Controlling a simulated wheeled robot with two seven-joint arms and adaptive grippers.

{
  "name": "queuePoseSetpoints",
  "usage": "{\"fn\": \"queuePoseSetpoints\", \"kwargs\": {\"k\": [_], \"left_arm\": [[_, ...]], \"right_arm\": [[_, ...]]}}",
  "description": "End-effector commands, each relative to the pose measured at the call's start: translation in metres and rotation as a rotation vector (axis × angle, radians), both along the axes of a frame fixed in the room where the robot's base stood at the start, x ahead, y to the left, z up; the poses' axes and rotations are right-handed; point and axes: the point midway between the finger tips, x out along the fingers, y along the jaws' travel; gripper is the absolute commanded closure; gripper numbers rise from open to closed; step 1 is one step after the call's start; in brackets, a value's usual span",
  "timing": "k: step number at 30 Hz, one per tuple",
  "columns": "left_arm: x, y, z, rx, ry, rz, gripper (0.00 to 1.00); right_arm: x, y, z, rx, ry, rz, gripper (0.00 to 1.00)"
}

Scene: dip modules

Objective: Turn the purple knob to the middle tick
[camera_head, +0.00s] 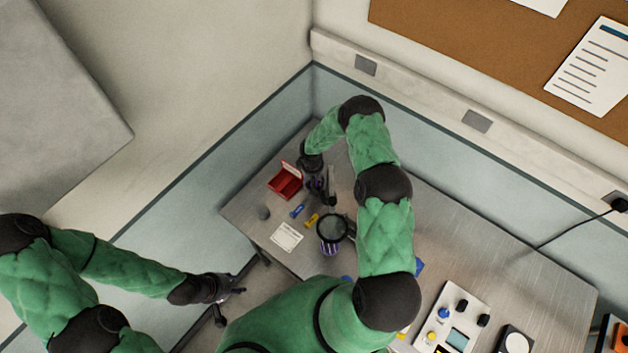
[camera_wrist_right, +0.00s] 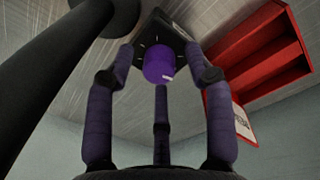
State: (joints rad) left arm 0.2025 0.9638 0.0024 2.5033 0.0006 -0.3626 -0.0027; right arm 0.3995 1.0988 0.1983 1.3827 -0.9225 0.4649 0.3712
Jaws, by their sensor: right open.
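The purple knob (camera_wrist_right: 159,63) sits on a small dark panel (camera_wrist_right: 175,36) in the right wrist view. Pale tick marks show on the panel around it, and a short white mark shows on the knob's lower right edge. My right gripper (camera_wrist_right: 160,90) is open. Its dark purple fingers are spread around the knob with visible gaps, and I cannot tell whether any finger touches it. In the head view the right gripper (camera_head: 322,186) is over the far left of the table and hides the knob. My left gripper (camera_head: 228,287) hangs off the table's left side; its fingers are too small to judge.
A red open box (camera_head: 285,181) stands close beside the right gripper; it also shows in the wrist view (camera_wrist_right: 258,60). A round dark-rimmed magnifier (camera_head: 333,228), a white card (camera_head: 287,237) and small blue and yellow items lie nearer. A white control panel (camera_head: 437,330) is at the front right.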

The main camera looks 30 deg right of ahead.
Motion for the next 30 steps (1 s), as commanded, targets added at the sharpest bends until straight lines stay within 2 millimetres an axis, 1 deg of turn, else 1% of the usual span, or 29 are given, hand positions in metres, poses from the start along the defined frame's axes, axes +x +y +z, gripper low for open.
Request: {"fn": "queuePoseSetpoints", "kwargs": {"k": [8, 11, 12, 14, 30], "left_arm": [[0.0, 0.0, 0.0001, 0.0, 0.0, 0.0, 0.6], [-0.0001, 0.0, 0.0001, 0.0, 0.0, 0.0, 0.6], [-0.0001, 0.0, 0.0001, 0.0, 0.0, 0.0, 0.6], [0.0, 0.0, 0.0001, 0.0, 0.0, 0.0, 0.6], [0.0, 0.0, -0.0018, 0.0, 0.0, 0.0, 0.6]], "right_arm": [[-0.0002, -0.0002, -0.0013, 0.0, 0.0, 0.0, 0.46], [-0.0003, -0.0002, -0.0012, 0.0, 0.0, 0.0, 0.72], [-0.0003, -0.0002, -0.0012, 0.0, 0.0, 0.0, 0.83], [-0.0002, -0.0002, -0.0012, 0.0, 0.0, 0.0, 1.0], [0.0005, 0.0, -0.0011, 0.0, -0.001, -0.008, 1.0]]}}
